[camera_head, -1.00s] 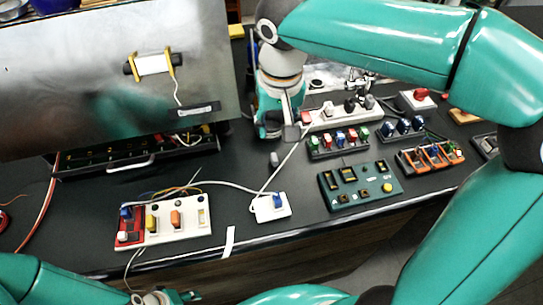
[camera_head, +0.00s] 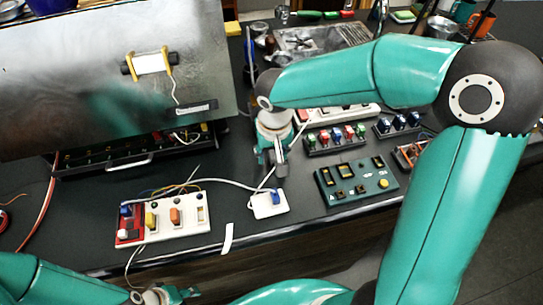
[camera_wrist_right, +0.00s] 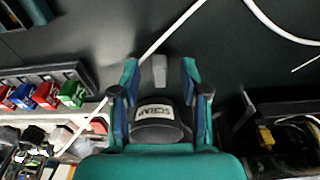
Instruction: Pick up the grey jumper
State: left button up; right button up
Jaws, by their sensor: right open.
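The grey jumper (camera_wrist_right: 159,68) is a small grey block lying on the dark bench top. In the right wrist view it sits between and slightly beyond the fingertips of my right gripper (camera_wrist_right: 160,80), which is open and points down at it. In the head view my right gripper (camera_head: 273,170) is over the bench and hides the jumper. I cannot tell whether the fingers touch it. My left gripper (camera_head: 170,296) is at the bottom edge of the head view, partly cut off, and its jaws are unclear.
A white cable runs close beside the gripper to a white block with a blue switch (camera_head: 269,204). A green panel (camera_head: 356,183) and a rack of coloured parts (camera_head: 336,139) stand to the right. A white switch board (camera_head: 165,222) and an open drawer (camera_head: 140,155) are left.

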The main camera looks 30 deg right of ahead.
jog(key=shift+f, duration=0.2)
grip_shut()
jog(key=shift+r, duration=0.1)
